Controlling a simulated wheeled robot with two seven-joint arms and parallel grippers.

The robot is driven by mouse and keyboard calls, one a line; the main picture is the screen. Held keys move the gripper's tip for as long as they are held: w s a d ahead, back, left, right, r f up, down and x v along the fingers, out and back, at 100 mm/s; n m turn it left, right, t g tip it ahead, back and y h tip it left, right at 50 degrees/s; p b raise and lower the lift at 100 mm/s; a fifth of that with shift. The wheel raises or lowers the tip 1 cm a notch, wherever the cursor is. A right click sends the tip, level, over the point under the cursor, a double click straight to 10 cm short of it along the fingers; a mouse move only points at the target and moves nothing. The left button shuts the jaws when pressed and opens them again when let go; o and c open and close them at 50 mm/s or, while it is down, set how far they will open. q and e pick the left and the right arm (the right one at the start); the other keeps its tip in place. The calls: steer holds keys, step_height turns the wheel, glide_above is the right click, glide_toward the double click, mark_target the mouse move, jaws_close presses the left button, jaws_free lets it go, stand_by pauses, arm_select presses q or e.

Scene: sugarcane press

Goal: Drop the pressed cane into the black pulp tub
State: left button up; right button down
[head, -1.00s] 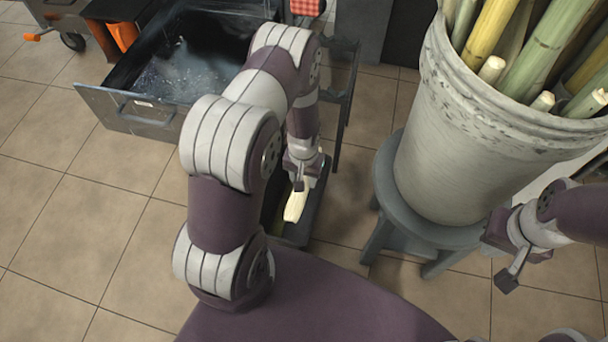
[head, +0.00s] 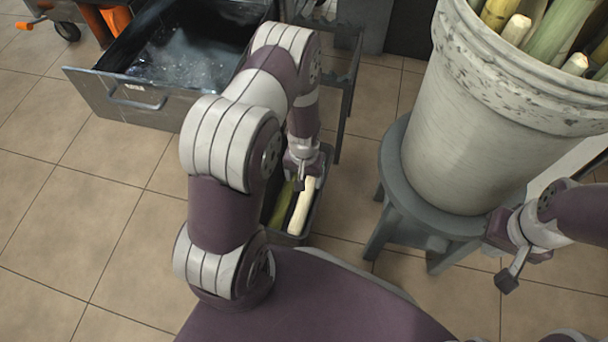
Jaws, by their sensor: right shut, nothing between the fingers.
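The black pulp tub (head: 289,239) stands on the floor in the middle of the head view, partly hidden by my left arm. A pale cane piece (head: 301,211) slants along its right side, its upper end at my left gripper (head: 306,183). A yellow-green piece (head: 281,207) lies in the tub to its left. My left gripper points down over the tub; whether its fingers still touch the pale piece is too small to tell. My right gripper (head: 502,258) is shut and empty, at the right beside the stool, away from the tub.
A big pale bucket (head: 480,130) of cane stalks stands on a grey round stool (head: 400,215) at the right. An open metal drawer (head: 125,100) with a dark, shiny inside is at the upper left. The tiled floor at the left is clear.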

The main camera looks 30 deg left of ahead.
arm_select(q)
step_height(320, 180, up, 13)
steer(key=p, duration=0.8)
steer(key=shift+f, duration=0.15)
steer(key=shift+s, duration=0.1)
